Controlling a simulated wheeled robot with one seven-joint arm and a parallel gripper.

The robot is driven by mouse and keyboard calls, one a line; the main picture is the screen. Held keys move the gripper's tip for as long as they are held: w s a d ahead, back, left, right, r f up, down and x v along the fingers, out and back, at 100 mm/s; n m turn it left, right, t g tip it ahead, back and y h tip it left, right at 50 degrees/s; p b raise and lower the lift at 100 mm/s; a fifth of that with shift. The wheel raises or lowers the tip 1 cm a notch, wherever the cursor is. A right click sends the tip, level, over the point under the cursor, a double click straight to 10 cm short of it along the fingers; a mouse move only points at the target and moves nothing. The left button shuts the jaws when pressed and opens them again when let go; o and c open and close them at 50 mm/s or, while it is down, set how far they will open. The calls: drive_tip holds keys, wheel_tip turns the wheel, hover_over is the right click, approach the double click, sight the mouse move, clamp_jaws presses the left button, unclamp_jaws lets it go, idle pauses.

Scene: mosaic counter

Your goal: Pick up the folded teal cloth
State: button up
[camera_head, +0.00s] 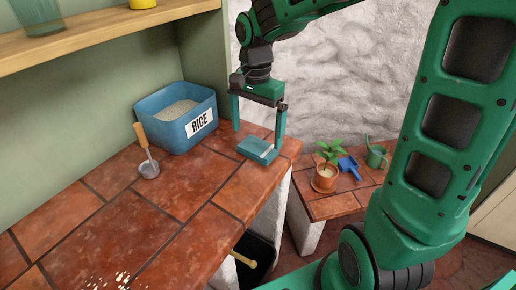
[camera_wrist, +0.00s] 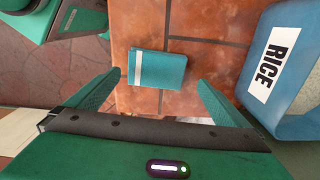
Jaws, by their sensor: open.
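The folded teal cloth (camera_head: 258,150) lies on the tiled counter near its right end, with a pale band along one edge. In the wrist view the cloth (camera_wrist: 160,70) lies flat on the orange tiles, ahead of and between my fingers. My gripper (camera_head: 259,136) is open and points down over the cloth, one finger to each side in the head view. In the wrist view my gripper (camera_wrist: 158,88) has its fingers spread wider than the cloth, with nothing held. I cannot tell exactly how high the fingertips are above the counter.
A blue rice bin (camera_head: 188,122) stands left of my gripper; it is close on the right in the wrist view (camera_wrist: 284,70). A scoop (camera_head: 148,160) lies on the counter. A potted plant (camera_head: 326,172) stands on a lower tiled surface. A wooden shelf (camera_head: 100,38) runs above.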

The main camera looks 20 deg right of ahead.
sight(257, 146)
drive_tip(key=shift+s+f, duration=0.15)
drive_tip(key=shift+f, duration=2.15)
drive_tip(key=shift+d, duration=0.1)
drive_tip(key=c, duration=1)
drive_tip(key=shift+r, duration=0.15)
drive_tip(key=shift+r, duration=0.3)
drive_tip(key=r, duration=0.3)
drive_tip(key=shift+a+r, duration=0.35)
drive_tip(key=shift+r, duration=0.05)
drive_tip(key=s+a+r, duration=0.1)
drive_tip(key=a+r, duration=0.1)
drive_tip(key=a, duration=0.1)
drive_tip(key=a+r, duration=0.2)
drive_tip(key=a, duration=0.2)
drive_tip(key=s+a+r, duration=0.1)
drive_tip(key=a+r, duration=0.1)
drive_tip(key=a, duration=0.1)
drive_tip(key=shift+s+a+r, duration=0.2)
drive_tip(key=shift+s+a, duration=0.15)
